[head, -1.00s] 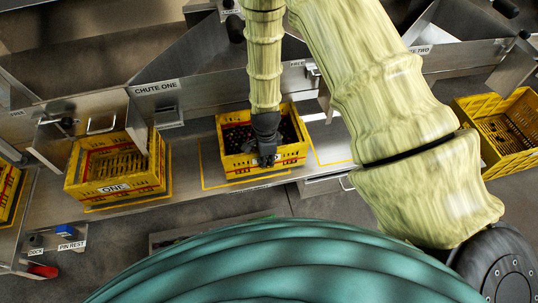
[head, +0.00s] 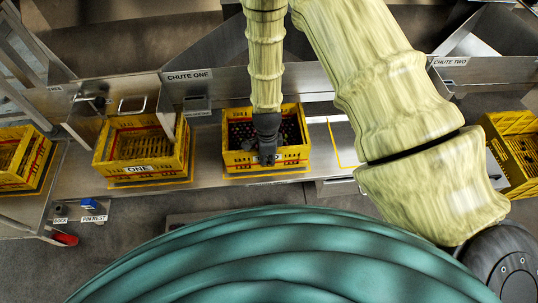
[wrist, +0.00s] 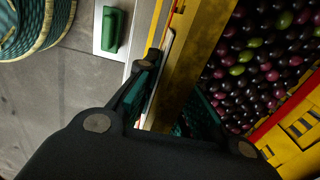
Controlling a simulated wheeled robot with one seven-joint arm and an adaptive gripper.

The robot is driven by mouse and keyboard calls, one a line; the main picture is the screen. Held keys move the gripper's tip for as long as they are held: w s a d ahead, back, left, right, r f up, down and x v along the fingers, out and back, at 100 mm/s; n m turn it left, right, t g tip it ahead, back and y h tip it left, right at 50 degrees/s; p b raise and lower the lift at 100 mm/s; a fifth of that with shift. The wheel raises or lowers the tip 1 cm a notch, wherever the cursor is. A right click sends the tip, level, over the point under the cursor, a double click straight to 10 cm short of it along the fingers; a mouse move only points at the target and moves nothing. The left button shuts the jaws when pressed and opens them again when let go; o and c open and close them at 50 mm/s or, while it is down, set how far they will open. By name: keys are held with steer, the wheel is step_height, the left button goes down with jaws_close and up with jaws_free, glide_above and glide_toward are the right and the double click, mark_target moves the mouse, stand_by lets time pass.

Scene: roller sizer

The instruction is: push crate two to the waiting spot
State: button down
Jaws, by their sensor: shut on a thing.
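A yellow crate with a red stripe (head: 293,154), full of dark and green olives, sits on the steel bench in the middle of the head view. My gripper (head: 267,160) is shut on its near wall and covers most of its label, so I cannot read the number. In the wrist view my gripper (wrist: 172,98) straddles the yellow wall (wrist: 195,45), with olives (wrist: 255,65) on the right. Yellow floor lines show under the crate's near edge, and another yellow outline (head: 345,165) lies on the bare bench to its right; I cannot read which is the waiting spot.
Crate ONE (head: 140,160) stands left of the held crate with a narrow gap. Another crate (head: 22,160) is at the far left and one (head: 515,150) at the right. The CHUTE ONE wall (head: 225,82) rises behind. The bench is bare right of the held crate.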

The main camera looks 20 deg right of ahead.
steer(key=shift+a, duration=0.15)
steer(key=c, duration=1.4)
jaws_free()
steer(key=shift+c, duration=0.2)
steer(key=shift+r, duration=0.1)
steer(key=shift+r, duration=5.9)
